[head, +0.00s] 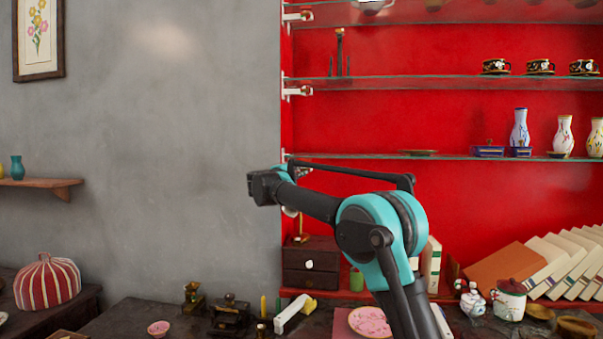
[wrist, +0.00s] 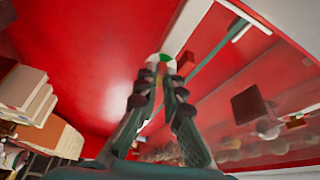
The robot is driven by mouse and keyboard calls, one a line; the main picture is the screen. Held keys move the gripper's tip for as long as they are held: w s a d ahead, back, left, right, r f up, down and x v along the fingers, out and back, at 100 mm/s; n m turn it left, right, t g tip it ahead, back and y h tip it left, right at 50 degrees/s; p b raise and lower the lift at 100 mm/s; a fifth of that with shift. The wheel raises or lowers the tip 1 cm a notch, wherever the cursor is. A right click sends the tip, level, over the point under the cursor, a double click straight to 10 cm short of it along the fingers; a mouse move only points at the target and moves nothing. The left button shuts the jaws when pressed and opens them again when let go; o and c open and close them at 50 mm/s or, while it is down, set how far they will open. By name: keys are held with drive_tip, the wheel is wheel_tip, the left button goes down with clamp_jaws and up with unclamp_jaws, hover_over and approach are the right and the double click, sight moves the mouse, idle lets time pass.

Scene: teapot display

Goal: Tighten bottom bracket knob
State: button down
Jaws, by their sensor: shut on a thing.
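The bottom bracket (head: 288,157) is on the left edge of the red alcove, at the end of the lowest glass shelf; my arm hides much of it in the head view. In the wrist view, a small pale round knob with a green patch (wrist: 160,60) sits at the tips of my gripper (wrist: 157,77). The two fingers are close together and shut on this knob. In the head view my gripper is mostly hidden behind my wrist. The middle bracket (head: 297,91) and top bracket (head: 298,17) show above, clear of my arm.
The lowest glass shelf (head: 375,157) runs right from the bracket, carrying a plate and several vases (head: 520,127). Below stand a dark drawer box (head: 310,266), leaning books (head: 510,275) and a pink plate (head: 369,321). The grey wall at left is clear beside my wrist.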

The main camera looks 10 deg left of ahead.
drive_tip(key=shift+m, duration=0.6)
drive_tip(key=shift+g, duration=0.3)
drive_tip(key=c, duration=1.7)
unclamp_jaws()
drive_tip(key=v, duration=1.2)
